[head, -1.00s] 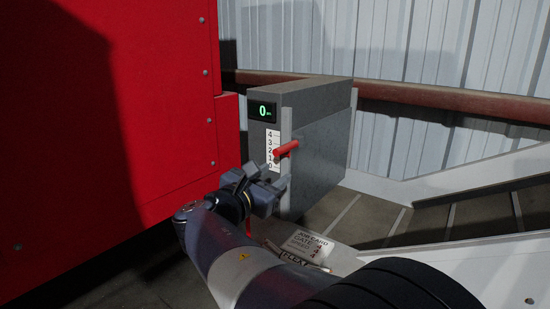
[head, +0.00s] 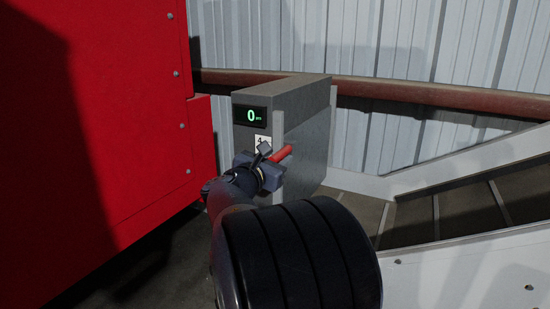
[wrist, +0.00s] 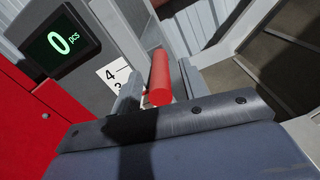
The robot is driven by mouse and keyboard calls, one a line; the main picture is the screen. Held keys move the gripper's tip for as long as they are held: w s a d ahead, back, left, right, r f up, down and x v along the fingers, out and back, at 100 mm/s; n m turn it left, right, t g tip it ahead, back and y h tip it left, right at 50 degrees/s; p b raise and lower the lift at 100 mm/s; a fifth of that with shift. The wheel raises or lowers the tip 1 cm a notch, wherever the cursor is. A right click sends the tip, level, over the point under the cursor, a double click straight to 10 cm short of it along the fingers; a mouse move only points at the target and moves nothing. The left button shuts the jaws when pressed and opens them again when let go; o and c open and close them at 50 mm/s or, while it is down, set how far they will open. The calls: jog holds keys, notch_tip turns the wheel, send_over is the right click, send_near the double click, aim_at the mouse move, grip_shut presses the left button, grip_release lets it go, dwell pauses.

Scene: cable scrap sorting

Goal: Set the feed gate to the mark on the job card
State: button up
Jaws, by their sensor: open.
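The feed gate (head: 307,130) is a grey upright plate housing with a red handle (head: 283,153) sticking out of its near edge. In the wrist view the red handle (wrist: 160,80) lies between the two fingers of my gripper (wrist: 160,88). The fingers look open around it; I cannot tell if either touches it. In the head view my gripper (head: 268,164) is at the handle and covers most of the white number scale (head: 260,141). The wrist view shows the 4 and part of the 3 on the scale (wrist: 114,74). The job card is hidden.
A display (head: 251,116) above the scale reads 0. A red machine wall (head: 110,120) stands close on the left. A sloping conveyor (head: 470,210) with pale side rails runs to the right. A rusty pipe (head: 420,96) crosses the corrugated wall behind.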

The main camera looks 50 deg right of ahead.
jog(key=shift+c, duration=0.4)
grip_shut()
